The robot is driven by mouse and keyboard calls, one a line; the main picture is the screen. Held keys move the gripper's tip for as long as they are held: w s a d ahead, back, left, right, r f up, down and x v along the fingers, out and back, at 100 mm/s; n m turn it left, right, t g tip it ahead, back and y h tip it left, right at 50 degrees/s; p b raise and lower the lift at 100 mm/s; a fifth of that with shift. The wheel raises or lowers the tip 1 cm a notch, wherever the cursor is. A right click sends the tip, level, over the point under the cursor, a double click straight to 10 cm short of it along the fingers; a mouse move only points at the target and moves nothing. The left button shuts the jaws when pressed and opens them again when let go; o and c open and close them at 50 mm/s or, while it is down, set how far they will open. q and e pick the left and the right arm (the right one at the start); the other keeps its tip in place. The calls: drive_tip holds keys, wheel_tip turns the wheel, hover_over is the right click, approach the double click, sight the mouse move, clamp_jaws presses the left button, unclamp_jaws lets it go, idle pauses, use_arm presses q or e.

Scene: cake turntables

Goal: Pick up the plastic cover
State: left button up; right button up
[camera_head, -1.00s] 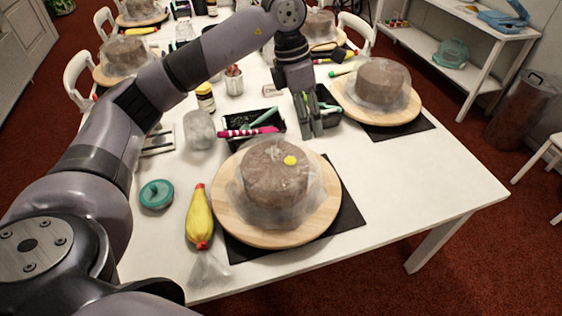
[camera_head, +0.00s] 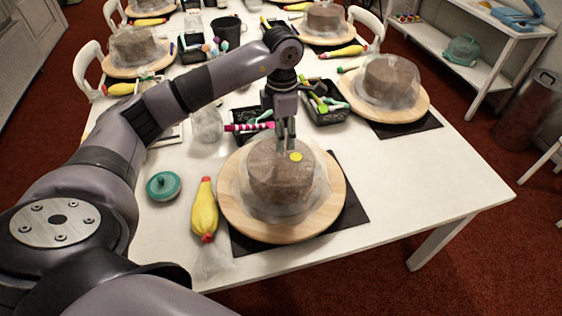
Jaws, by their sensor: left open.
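A clear plastic cover (camera_head: 272,192) is draped over the brown cake on the nearest round wooden turntable (camera_head: 237,226). I cannot tell whether the fingertips touch the cover. My right gripper is not in view.
A yellow piping bag (camera_head: 204,209) and a teal round lid (camera_head: 163,185) lie left of the turntable. Another covered cake (camera_head: 388,80) stands at the back right. Black trays of tools (camera_head: 325,110) lie behind. The table's front right is clear.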

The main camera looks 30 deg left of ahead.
sight(281, 165)
use_arm(q)
drive_tip(key=f+p, duration=0.1)
drive_tip(key=f, duration=0.1)
drive_tip(key=f+p, duration=0.1)
drive_tip(key=f, duration=0.2)
drive_tip(key=shift+a, duration=0.2)
drive_tip(key=shift+w+f, duration=0.1)
drive_tip(key=shift+f, duration=0.15)
drive_tip(key=shift+c, duration=0.4)
drive_tip(key=shift+c, duration=1.3)
clamp_jaws()
